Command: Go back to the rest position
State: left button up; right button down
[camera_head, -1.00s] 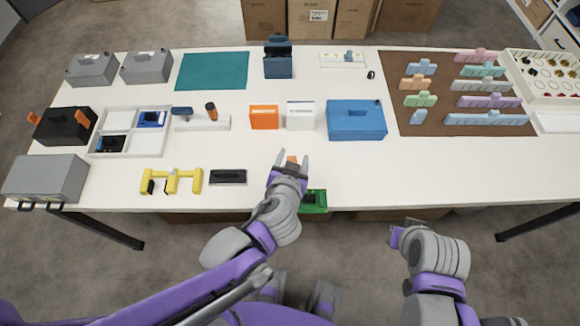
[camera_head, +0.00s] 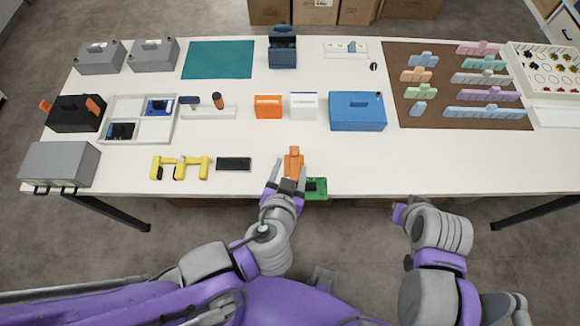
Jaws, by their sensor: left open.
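My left gripper (camera_head: 288,176) is open at the front edge of the white table, with its fingers apart. An orange object (camera_head: 294,160) lies on the table just beyond the fingertips. A green board-like object (camera_head: 316,188) is beside the gripper on its right, partly hidden by it. My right gripper (camera_head: 401,211) is off the front edge of the table, low and to the right. Its fingers are too small and turned away to tell whether they are open.
The white table (camera_head: 420,165) has a clear front right area. A black flat block (camera_head: 234,164) and a yellow holder (camera_head: 181,166) lie left of my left gripper. A blue box (camera_head: 357,111), white box (camera_head: 304,106) and orange box (camera_head: 268,106) stand behind.

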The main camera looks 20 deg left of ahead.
dwell(0.3)
pick_arm(q)
jog(key=s+a+f+n+g+h, duration=0.1)
jog(key=a+f+g, duration=0.1)
jog(key=a+g, duration=0.4)
jog(key=shift+a, duration=1.55)
dwell(0.9)
